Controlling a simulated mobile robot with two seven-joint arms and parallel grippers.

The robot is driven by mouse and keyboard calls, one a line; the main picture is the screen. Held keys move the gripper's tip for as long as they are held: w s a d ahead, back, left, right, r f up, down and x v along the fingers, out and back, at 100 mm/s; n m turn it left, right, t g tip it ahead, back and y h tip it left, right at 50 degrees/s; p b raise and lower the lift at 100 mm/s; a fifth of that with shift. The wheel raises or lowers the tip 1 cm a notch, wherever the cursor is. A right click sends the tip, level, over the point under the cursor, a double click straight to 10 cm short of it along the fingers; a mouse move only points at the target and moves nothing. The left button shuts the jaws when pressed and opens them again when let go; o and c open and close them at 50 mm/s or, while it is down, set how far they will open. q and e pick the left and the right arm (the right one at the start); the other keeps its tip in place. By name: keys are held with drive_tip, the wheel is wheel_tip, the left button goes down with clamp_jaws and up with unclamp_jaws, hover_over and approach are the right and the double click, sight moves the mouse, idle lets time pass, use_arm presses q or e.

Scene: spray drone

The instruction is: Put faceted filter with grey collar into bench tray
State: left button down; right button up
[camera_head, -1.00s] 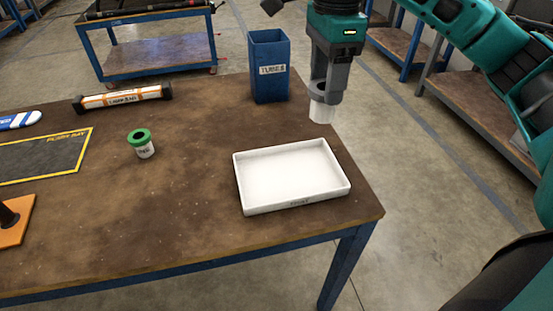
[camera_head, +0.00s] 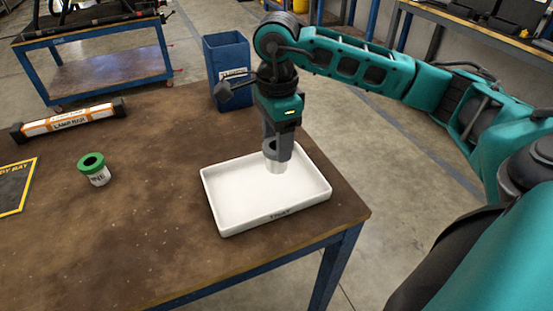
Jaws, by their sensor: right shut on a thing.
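The white bench tray (camera_head: 235,215) lies on the brown table near its right corner. My right gripper (camera_head: 275,155) points down over the right part of the tray. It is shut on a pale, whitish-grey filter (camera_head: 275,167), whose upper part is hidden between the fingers. The filter's lower end is over the tray floor; I cannot tell whether it touches it. The facets and collar are too small to make out. My left gripper is not in view.
A blue tubes bin (camera_head: 228,75) stands behind the tray. A green-lidded jar (camera_head: 94,168) and an orange-and-white lamp bar (camera_head: 70,119) are on the left. The dark mat (camera_head: 14,188) is at the left edge. The table's middle is clear.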

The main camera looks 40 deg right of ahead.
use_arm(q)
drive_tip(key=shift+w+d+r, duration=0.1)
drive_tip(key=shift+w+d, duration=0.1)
use_arm(e)
drive_tip(key=shift+f, duration=2.45)
use_arm(q)
drive_tip(key=shift+b, duration=0.35)
use_arm(e)
drive_tip(key=shift+f, duration=0.1)
drive_tip(key=shift+f, duration=0.2)
drive_tip(key=o, duration=1)
drive_tip(key=shift+r, duration=0.15)
drive_tip(key=shift+o, duration=0.2)
drive_tip(key=shift+r, duration=0.2)
wheel_tip(320, 180, up, 12)
drive_tip(key=shift+f+p, duration=0.1)
drive_tip(key=shift+p, duration=0.75)
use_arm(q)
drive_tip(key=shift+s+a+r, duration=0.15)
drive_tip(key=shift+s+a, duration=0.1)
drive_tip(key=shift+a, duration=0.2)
